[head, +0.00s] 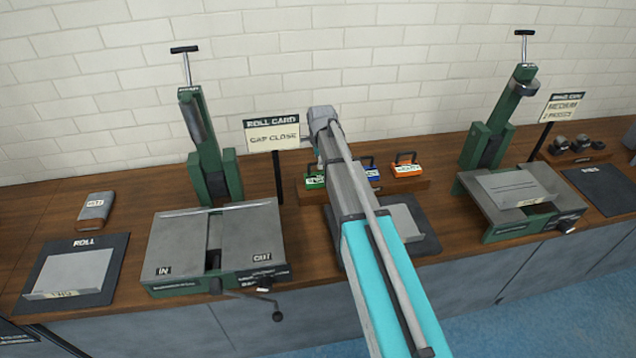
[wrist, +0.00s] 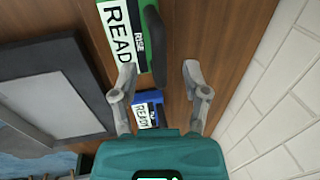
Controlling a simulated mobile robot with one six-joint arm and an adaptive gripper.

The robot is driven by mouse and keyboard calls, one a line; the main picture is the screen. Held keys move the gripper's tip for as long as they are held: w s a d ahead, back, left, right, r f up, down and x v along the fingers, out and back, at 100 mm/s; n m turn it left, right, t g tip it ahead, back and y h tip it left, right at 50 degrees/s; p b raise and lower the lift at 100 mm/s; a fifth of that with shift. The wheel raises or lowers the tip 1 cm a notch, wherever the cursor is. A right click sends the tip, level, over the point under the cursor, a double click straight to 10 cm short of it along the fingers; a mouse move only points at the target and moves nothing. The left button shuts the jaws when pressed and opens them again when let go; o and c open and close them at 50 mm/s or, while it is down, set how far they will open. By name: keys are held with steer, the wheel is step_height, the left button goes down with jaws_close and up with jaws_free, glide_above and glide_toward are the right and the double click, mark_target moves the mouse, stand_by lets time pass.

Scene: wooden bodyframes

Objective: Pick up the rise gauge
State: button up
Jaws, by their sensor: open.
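The rise gauge (wrist: 127,35) is a green block with a white label reading "RISE" and "READ" and a dark handle (wrist: 155,45). It lies at the top of the wrist view, and part of it shows left of my arm in the head view (head: 315,182). My gripper (wrist: 158,76) is open and empty. In the wrist view the handle's lower end appears between the two fingertips, and the left fingertip overlaps the green block's lower edge. I cannot tell whether they touch. In the head view my arm hides the gripper.
A blue gauge (wrist: 149,97) lies beside the green one, below the fingertips in the wrist view. An orange gauge (head: 407,170) stands further right. A sign (head: 272,137) reading "GAP CLOSE" rises at the left. A dark mat (head: 426,243) lies in front, and a brick wall (head: 330,70) stands behind.

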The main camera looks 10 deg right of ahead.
mark_target(319, 175)
steer(key=shift+w+f+b, duration=0.25)
steer(key=shift+f+b, duration=0.65)
steer(key=shift+f, duration=0.3)
jaws_close()
